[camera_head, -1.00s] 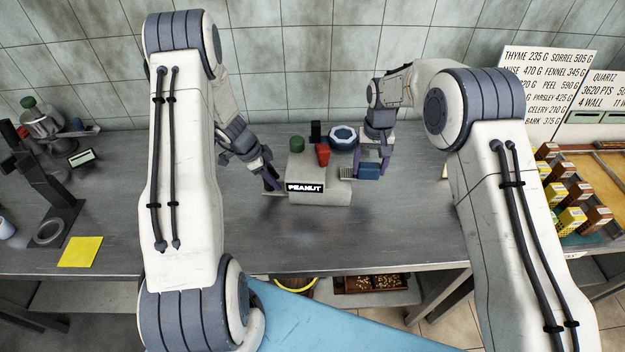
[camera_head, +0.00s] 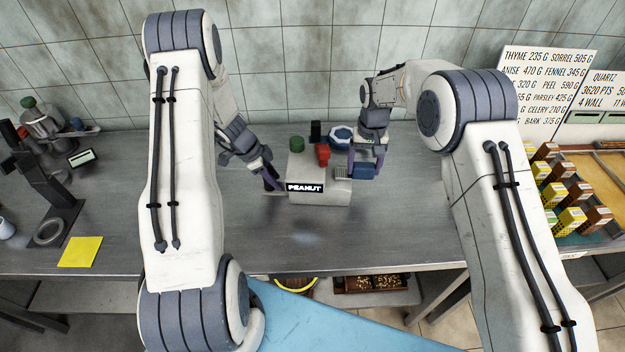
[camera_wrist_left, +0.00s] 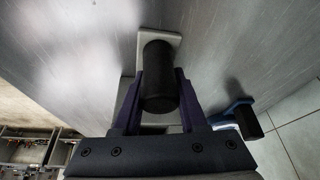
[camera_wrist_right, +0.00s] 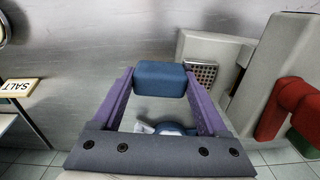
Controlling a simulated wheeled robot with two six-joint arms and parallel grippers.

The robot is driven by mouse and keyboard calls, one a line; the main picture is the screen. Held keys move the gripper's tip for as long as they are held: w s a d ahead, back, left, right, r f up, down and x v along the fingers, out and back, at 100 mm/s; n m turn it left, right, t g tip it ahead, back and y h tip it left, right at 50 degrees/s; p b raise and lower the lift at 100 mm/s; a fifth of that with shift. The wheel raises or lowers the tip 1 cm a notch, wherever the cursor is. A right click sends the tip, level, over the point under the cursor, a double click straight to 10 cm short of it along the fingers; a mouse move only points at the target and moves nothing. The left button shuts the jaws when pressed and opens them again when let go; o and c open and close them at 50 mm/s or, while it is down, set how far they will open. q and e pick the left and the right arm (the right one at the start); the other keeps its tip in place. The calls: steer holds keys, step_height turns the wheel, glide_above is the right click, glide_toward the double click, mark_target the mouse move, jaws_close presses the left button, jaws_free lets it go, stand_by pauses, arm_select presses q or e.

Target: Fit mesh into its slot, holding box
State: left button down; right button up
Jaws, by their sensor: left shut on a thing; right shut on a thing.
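The pale grey box (camera_head: 322,193) with the PEANUT label stands on the steel counter. My left gripper (camera_head: 268,182) is shut on a black cylindrical handle (camera_wrist_left: 160,75) at the box's left side. My right gripper (camera_head: 364,172) is shut on a blue block (camera_wrist_right: 160,78), at the box's right end. The metal mesh (camera_wrist_right: 201,72) lies beside the blue block at the box's side in the right wrist view. It also shows small in the head view (camera_head: 341,173). I cannot tell how deep the mesh sits in the slot; the join to the block is unclear.
A red part (camera_head: 322,153) stands on or behind the box. A green knob (camera_head: 296,144), a black block (camera_head: 315,131) and a blue-and-white dish (camera_head: 340,137) are behind it. A yellow sheet (camera_head: 80,252) lies at the left. The counter in front of the box is clear.

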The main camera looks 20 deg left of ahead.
mark_target(340, 173)
steer(key=shift+s+a, duration=0.3)
steer(key=shift+a, duration=0.65)
steer(key=shift+s+a, duration=0.25)
steer(key=shift+a, duration=0.75)
steer(key=shift+s+a, duration=0.3)
steer(key=shift+a, duration=0.65)
stand_by(1.2)
steer(key=o, duration=1.3)
steer(key=shift+c, duration=0.2)
steer(key=shift+a+r, duration=0.1)
step_height(340, 173, up, 12)
steer(key=shift+d, duration=0.25)
